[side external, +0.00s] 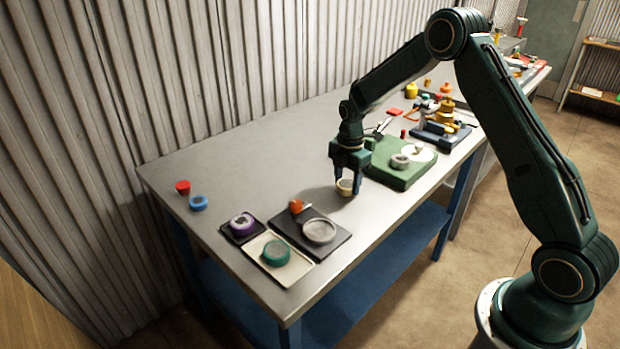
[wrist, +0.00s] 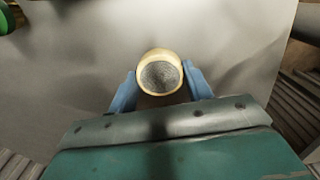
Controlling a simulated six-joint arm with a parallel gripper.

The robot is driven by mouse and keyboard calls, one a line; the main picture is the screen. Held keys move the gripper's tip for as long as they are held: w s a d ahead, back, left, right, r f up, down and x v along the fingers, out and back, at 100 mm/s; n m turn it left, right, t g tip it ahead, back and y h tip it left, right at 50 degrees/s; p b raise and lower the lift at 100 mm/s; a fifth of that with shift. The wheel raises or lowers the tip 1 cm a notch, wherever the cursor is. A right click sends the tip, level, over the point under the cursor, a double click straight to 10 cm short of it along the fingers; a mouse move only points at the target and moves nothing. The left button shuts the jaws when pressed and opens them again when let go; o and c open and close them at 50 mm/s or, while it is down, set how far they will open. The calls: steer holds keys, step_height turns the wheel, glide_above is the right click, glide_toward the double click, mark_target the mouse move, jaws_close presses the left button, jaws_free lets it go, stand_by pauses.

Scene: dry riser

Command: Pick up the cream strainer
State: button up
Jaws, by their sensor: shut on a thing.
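The cream strainer (side external: 345,187) is a small round ring with a grey mesh face. In the wrist view the cream strainer (wrist: 160,73) sits between two blue fingertips, mesh facing the camera. My gripper (side external: 346,186) is shut on it, one finger at each side. In the wrist view my gripper (wrist: 160,88) touches both sides of the ring. The strainer is low over the grey table top; I cannot tell whether it touches the table. Its lower side is hidden.
A green block (side external: 398,172) with a grey ring on it stands just right of my gripper. A dark tray (side external: 335,243) with a grey disc and an orange piece, a cream tray (side external: 290,285) and a purple ring (side external: 242,222) lie at front left.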

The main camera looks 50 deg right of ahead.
step_height(320, 180, up, 20)
stand_by(0.6)
steer(key=shift+f, duration=0.1)
stand_by(0.5)
steer(key=shift+s+a+f+m, duration=0.8)
steer(key=shift+a+f+m, duration=1.4)
steer(key=shift+m, duration=0.65)
steer(key=shift+s+a+f+m, duration=0.85)
steer(key=shift+a+f+m, duration=1.35)
steer(key=shift+m, duration=0.6)
steer(key=shift+s+a+f+m, duration=0.8)
steer(key=shift+a+f+m, duration=1.35)
steer(key=shift+m, duration=0.7)
steer(key=shift+w+d, duration=0.1)
steer(key=shift+d, duration=0.05)
steer(key=d+r+n, duration=0.1)
steer(key=n, duration=0.1)
step_height(320, 180, up, 11)
steer(key=n, duration=1.4)
glide_above(345, 185)
steer(key=shift+d+r+n, duration=0.5)
steer(key=shift+d+r, duration=0.05)
steer(key=shift+r, duration=0.1)
